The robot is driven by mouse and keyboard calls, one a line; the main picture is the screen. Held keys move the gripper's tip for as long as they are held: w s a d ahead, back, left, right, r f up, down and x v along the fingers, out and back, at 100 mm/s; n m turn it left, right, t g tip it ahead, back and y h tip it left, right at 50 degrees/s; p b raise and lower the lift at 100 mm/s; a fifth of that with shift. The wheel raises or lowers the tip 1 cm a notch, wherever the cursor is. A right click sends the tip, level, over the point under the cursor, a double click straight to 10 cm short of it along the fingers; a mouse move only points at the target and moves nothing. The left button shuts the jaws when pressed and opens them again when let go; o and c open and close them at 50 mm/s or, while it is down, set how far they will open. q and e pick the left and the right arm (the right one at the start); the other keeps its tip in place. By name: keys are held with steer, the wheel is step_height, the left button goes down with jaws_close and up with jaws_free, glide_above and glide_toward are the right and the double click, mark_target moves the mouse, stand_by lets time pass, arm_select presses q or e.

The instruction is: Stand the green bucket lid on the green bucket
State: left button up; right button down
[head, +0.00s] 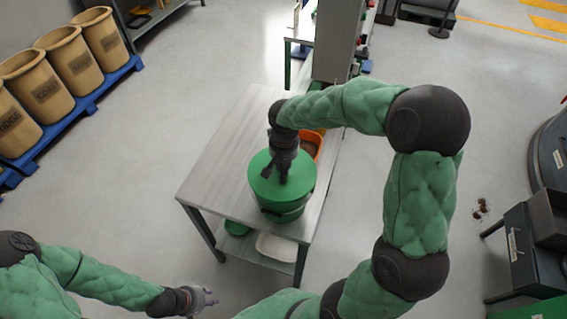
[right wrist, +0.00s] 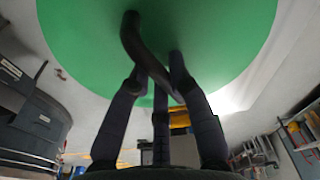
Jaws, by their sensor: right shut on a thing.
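The green bucket lid (head: 267,187) is a flat round disc over the green bucket (head: 287,214), which stands on the near part of a grey table. The lid covers the bucket's mouth; I cannot tell whether it rests on the rim or hangs just above. My right gripper (head: 282,176) reaches down onto the lid's middle. In the right wrist view the fingers (right wrist: 160,88) are shut on the lid's black handle (right wrist: 140,45), under the green lid face (right wrist: 220,35). My left gripper (head: 208,299) is empty, with fingers apart, low at the front left, away from the table.
The grey table (head: 225,150) has free top left of the bucket. An orange container (head: 318,143) stands close behind the bucket. A white tray (head: 276,247) and a green item (head: 236,228) lie on the lower shelf. Tan barrels (head: 70,60) stand on a blue pallet at left.

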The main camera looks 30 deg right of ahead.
steer(key=shift+f+b, duration=0.55)
steer(key=shift+f, duration=0.05)
steer(key=c, duration=1.1)
jaws_free()
steer(key=shift+o, duration=0.2)
steer(key=shift+r, duration=0.1)
step_height(320, 180, up, 12)
steer(key=s, duration=0.1)
steer(key=shift+s+a, duration=0.15)
steer(key=shift+a, duration=0.2)
steer(key=shift+f, duration=0.2)
